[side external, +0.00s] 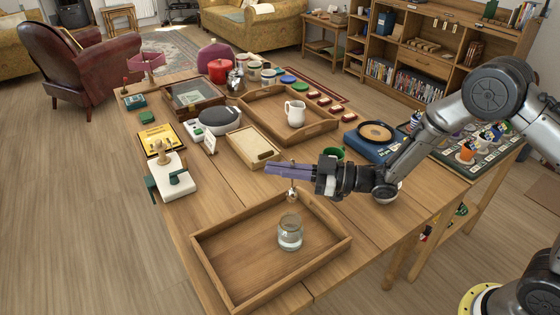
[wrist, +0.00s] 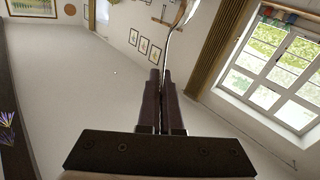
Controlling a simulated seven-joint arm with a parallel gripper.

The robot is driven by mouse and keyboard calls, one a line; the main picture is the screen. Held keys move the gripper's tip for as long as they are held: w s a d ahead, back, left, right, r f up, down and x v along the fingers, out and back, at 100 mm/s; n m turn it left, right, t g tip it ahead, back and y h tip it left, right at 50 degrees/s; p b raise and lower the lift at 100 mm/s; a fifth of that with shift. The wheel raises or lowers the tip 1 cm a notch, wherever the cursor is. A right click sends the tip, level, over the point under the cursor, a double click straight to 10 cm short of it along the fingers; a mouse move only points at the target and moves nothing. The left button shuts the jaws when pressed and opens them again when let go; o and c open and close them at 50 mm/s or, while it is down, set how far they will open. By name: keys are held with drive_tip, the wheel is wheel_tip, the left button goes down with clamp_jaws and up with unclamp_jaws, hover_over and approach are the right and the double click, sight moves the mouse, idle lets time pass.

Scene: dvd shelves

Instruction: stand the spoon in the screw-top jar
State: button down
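The screw-top jar (side external: 290,234) is clear glass and stands upright inside a wooden tray (side external: 217,268) in the side external view. No lid shows on it. My gripper (side external: 274,170) points left, roughly level, above the far part of the tray. Its purple fingers are shut on a metal spoon (side external: 292,195), which hangs about upright with its rounded end down, higher than the jar in the picture. How well it lines up with the jar in depth I cannot tell. In the wrist view the spoon (wrist: 172,42) extends beyond the closed fingertips (wrist: 161,75).
A blue box (side external: 374,143) is near my arm. The tray around the jar is otherwise clear.

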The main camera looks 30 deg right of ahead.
drive_tip(key=shift+f, duration=5.3)
drive_tip(key=c, duration=1)
unclamp_jaws()
drive_tip(key=v, duration=1.4)
